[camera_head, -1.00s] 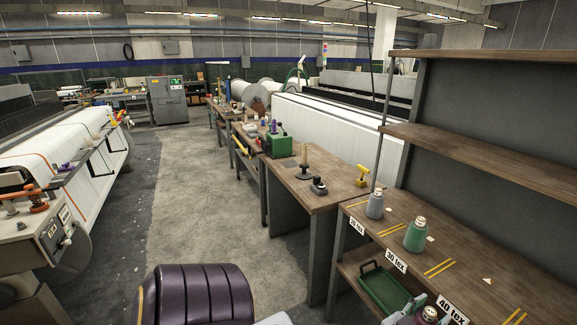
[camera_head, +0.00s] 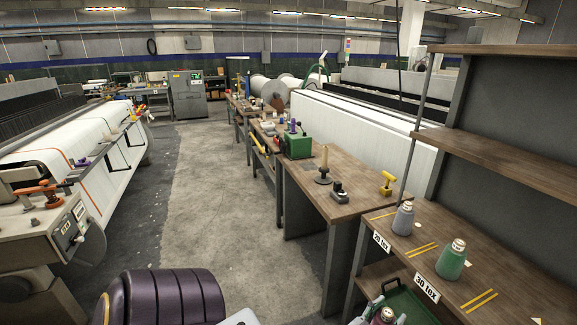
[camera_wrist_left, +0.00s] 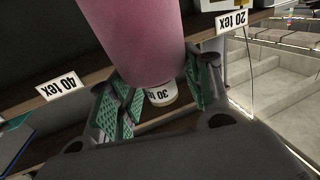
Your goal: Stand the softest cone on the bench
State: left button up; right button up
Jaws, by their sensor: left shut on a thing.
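My left gripper (camera_head: 376,306) is low at the bottom edge of the head view, in front of the bench (camera_head: 480,268). A grey cone (camera_head: 403,219) and a green cone (camera_head: 451,261) stand upright on the bench. How soft each cone is cannot be seen. My right gripper is out of view.
Labels 20 tex (camera_head: 381,243) and 30 tex (camera_head: 427,289) mark the bench's front edge, with yellow stripes behind. A green crate (camera_head: 408,303) sits on the lower shelf. A wooden table (camera_head: 350,205) with small tools adjoins. The aisle floor (camera_head: 215,200) is clear.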

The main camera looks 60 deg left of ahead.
aim_at(309, 166)
jog(key=i+j+u, duration=0.15)
jog(key=u, duration=0.3)
jog(key=i+j+u, duration=0.15)
jog(key=j+u, duration=0.25)
jog(key=i+u, duration=0.2)
jog(key=u, duration=0.25)
jog(key=i+j+u, duration=0.15)
jog(key=u, duration=0.25)
jog(key=i+j+u, duration=0.1)
jog(key=u, duration=0.35)
jog(key=i+u, duration=0.25)
jog(key=u, duration=0.15)
jog(key=i+j+u, duration=0.1)
jog(key=i+u, duration=0.2)
jog(key=i+j+z, duration=0.15)
jog(key=i+z, duration=0.35)
jog(key=i+j+z, duration=0.15)
jog(key=z, duration=0.25)
jog(key=i+j+z, duration=0.1)
jog(key=z, duration=0.35)
jog(key=i+j+z, duration=0.1)
jog(key=j+z, duration=0.3)
jog(key=l, duration=0.1)
